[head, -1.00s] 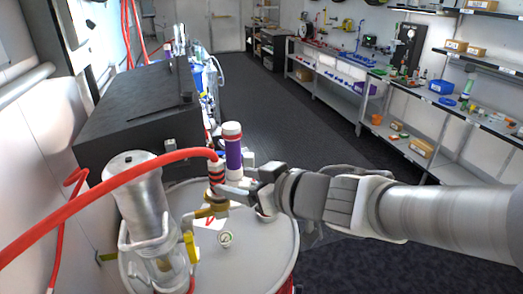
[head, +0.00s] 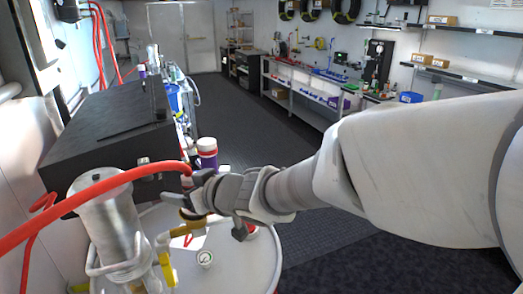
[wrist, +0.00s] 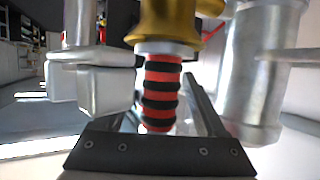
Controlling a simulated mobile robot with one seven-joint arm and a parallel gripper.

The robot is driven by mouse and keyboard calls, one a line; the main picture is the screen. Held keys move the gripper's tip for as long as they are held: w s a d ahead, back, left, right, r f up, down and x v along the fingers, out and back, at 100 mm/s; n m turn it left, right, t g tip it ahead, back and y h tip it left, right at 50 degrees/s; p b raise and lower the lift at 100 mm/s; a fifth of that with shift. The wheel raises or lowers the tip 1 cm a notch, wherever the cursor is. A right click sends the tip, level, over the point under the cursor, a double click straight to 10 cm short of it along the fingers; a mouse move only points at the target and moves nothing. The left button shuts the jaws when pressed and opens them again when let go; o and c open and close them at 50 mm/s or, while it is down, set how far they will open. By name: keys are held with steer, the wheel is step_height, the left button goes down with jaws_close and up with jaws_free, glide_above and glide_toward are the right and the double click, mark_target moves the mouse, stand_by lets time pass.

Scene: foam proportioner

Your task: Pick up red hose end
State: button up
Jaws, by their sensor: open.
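The red hose (head: 90,200) arcs in from the left of the head view and runs down to its end above the grey drum. In the wrist view the hose end (wrist: 160,93) is a red grip with black rings, below a brass fitting (wrist: 165,22). My gripper (head: 190,184) is at the hose end in the head view and hides most of it. In the wrist view my gripper (wrist: 165,115) is open, with the striped grip between its two dark fingers. Whether either finger touches it I cannot tell.
A black box (head: 110,115) stands behind. The floor to the right is open.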

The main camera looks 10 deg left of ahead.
jaws_close()
stand_by(0.3)
steer(key=shift+r, duration=0.1)
